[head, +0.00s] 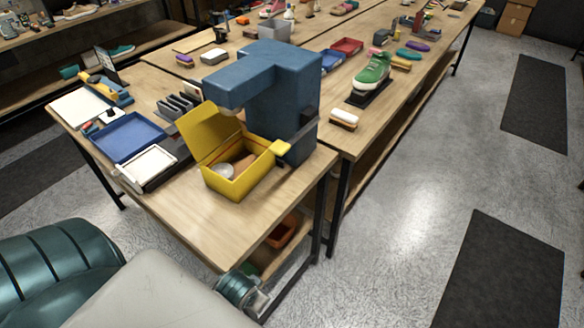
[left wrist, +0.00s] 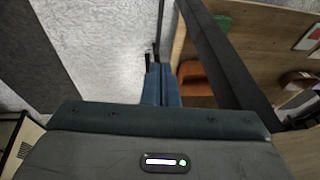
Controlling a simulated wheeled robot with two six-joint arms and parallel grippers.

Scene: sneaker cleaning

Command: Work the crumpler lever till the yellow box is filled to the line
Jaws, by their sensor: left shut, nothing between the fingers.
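A large blue crumpler (head: 275,90) stands on the near end of the wooden table. A yellow box (head: 238,183) with its lid tilted up sits under its overhanging head. A pale round piece and some brown material show inside; I cannot make out the line or the fill level. The lever, a dark arm with a yellow handle (head: 280,148), sticks out on the crumpler's right side by the box. My left gripper (left wrist: 160,75) is shut and empty, low beside the table's end and well below the lever. My right gripper is not in view.
A blue tray (head: 127,137) and a white tray (head: 148,166) lie left of the box. A green shoe (head: 372,72) and a brush (head: 344,118) are on the table to the right. A dark table leg (left wrist: 225,60) and an orange bin (left wrist: 194,78) are close to my left gripper.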

